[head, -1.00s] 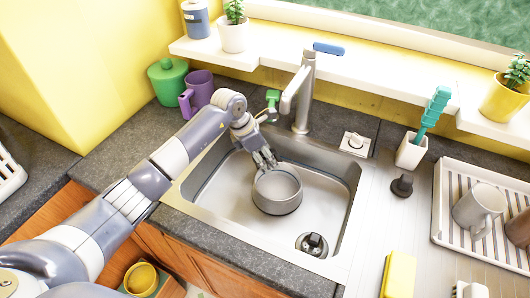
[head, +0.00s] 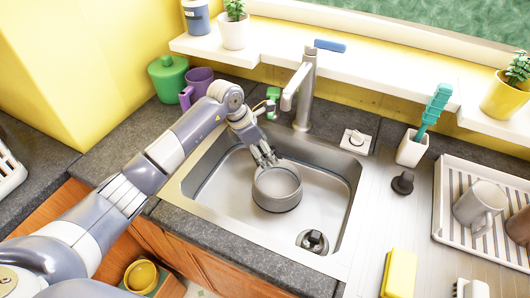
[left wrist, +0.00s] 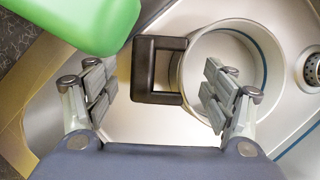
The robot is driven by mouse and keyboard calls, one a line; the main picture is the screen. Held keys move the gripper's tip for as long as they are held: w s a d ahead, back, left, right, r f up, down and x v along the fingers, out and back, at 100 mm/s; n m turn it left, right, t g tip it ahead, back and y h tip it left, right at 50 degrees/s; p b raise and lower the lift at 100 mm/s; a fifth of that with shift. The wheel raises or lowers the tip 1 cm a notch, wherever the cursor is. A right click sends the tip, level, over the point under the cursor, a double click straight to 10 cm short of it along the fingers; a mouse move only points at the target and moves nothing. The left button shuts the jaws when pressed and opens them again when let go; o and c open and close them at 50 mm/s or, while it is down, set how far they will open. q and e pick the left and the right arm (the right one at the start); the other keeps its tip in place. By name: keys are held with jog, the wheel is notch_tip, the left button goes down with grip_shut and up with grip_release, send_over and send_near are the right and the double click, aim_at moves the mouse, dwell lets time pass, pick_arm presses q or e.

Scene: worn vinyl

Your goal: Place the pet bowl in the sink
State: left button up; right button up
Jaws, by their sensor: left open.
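The pet bowl (head: 277,189), a round grey metallic bowl, sits upright on the floor of the sink (head: 331,203). It also shows in the left wrist view (left wrist: 188,62), with a dark square loop like a handle at its near side. My left gripper (head: 265,158) is at the bowl's back-left rim in the head view. In the left wrist view its fingers (left wrist: 160,95) are spread on either side of the dark loop, with nothing gripped. Whether a finger touches the bowl is unclear. My right gripper is not in view.
The faucet (head: 303,88) stands behind the sink, close to my left wrist. A green object (left wrist: 92,22) is near the left wrist camera. A drain piece (head: 312,242) lies at the sink's front right. A drying rack (head: 448,205) and yellow sponge (head: 398,273) are to the right.

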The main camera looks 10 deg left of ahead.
pick_arm(q)
jog(key=b+v, duration=0.1)
jog(key=v, duration=0.9)
jog(key=shift+r, duration=0.25)
jog(key=shift+a, duration=0.1)
